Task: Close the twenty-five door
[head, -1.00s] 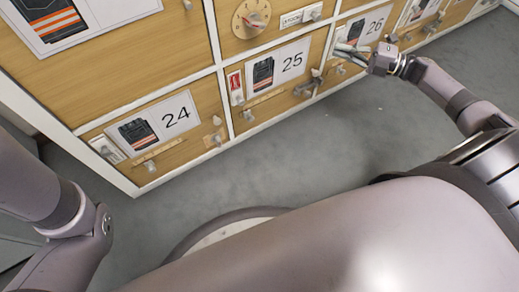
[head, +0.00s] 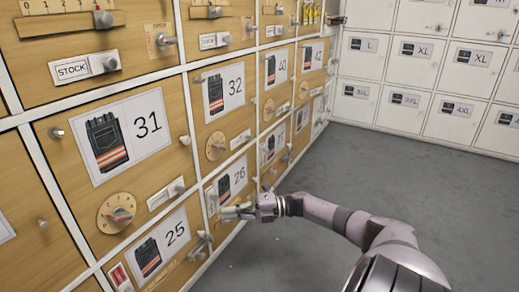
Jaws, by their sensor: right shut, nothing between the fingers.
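The twenty-five door (head: 190,268) is a wood-coloured panel at the bottom of the cabinet. It has a "25" label with a dark vest picture, a red-and-white tag at its left and a grey handle (head: 201,246) at its right. The door looks about level with the cabinet front, but its lower part is cut off and a small gap cannot be ruled out. My right gripper (head: 232,212) is shut and empty, in front of the twenty-six door (head: 238,176), right of and above the "25" label. Whether it touches anything is unclear. My left gripper is out of view.
Door 31 (head: 75,165), with a dial and knobs, is above door 25. Doors 32, 40 and 42 run back along the wall. White lockers (head: 375,60) stand at the back right. The grey floor (head: 330,175) is clear.

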